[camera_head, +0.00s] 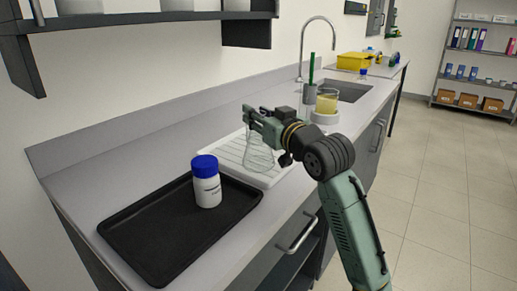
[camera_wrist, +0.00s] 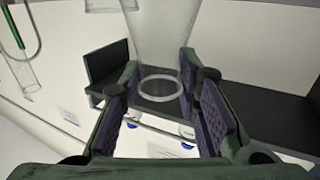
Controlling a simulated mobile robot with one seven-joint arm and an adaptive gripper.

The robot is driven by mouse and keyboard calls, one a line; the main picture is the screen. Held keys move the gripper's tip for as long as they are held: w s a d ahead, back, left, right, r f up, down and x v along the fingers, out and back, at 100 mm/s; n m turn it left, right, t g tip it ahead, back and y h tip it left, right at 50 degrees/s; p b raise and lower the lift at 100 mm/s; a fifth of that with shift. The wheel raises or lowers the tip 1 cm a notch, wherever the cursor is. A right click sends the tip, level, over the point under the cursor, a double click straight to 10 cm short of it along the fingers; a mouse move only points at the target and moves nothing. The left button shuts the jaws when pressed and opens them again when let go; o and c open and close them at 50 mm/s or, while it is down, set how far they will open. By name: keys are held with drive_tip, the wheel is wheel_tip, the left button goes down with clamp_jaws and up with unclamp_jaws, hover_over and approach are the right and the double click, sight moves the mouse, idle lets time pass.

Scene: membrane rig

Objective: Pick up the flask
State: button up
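The flask (camera_head: 258,155) is clear conical glass, upright on or just above the white ribbed drainer on the counter. Its top is partly hidden by my gripper (camera_head: 257,117), which is at its neck. In the wrist view, the glass of the flask (camera_wrist: 163,32) widens toward the top of the picture. Its round mouth lies between the two finger pads of my gripper (camera_wrist: 160,72). The fingers are apart, with a narrow gap showing beside the mouth; contact at the fingertips is hard to judge.
A black tray (camera_head: 150,240) holds a white bottle with a blue cap (camera_head: 207,182) at the front left. A beaker of yellow liquid (camera_head: 327,101) and a holder with a green rod (camera_head: 310,92) stand behind my gripper. A dark shelf (camera_head: 140,20) hangs above the counter.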

clamp_jaws()
idle(0.5)
